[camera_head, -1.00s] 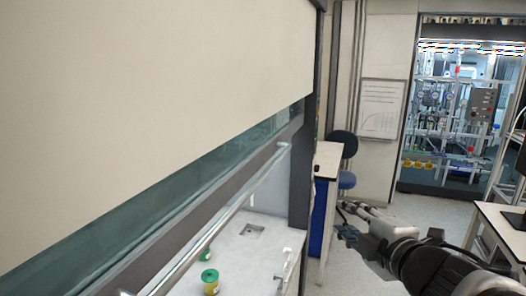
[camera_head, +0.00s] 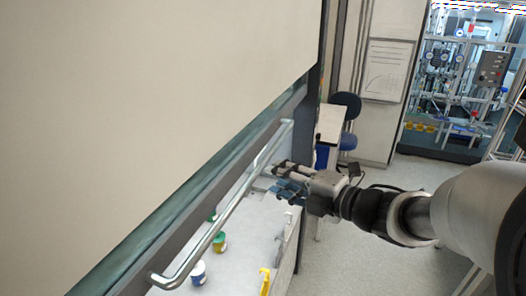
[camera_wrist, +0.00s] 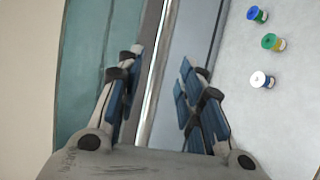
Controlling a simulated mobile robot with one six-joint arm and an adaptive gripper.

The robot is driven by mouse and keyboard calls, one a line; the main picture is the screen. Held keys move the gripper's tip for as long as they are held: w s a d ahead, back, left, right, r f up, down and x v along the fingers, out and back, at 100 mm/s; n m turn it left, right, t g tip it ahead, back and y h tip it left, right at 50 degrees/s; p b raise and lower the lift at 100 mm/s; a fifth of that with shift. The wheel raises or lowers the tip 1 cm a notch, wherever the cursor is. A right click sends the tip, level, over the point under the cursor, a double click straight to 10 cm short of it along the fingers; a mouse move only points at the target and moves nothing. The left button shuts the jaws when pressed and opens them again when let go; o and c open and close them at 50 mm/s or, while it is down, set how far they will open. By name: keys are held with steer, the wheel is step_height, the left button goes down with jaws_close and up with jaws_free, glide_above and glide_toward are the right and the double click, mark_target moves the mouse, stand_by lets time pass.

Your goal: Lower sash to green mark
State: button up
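The sash is raised, with its teal glass (camera_head: 160,227) showing below a cream panel and a dark bottom rail (camera_head: 195,212). A metal handle bar (camera_head: 228,210) runs along the rail; it also shows in the wrist view (camera_wrist: 153,75). My gripper (camera_head: 275,178) is beside the bar's far end, on its right. In the wrist view my gripper (camera_wrist: 160,68) is open, its blue-padded fingers spread to either side of the bar's line. Contact with the bar cannot be told. I see no green mark that I can identify on the frame.
Inside the hood, a white-and-blue jar (camera_head: 199,272) and a green-and-yellow jar (camera_head: 219,242) stand on the pale worktop. A yellow item (camera_head: 265,281) is at the front edge. A blue chair (camera_head: 347,122) and side bench (camera_head: 331,122) stand beyond.

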mark_target(260, 172)
steer(key=x, duration=0.8)
steer(key=shift+p, duration=0.4)
steer(key=shift+s, duration=0.1)
steer(key=shift+c, duration=0.2)
jaws_close()
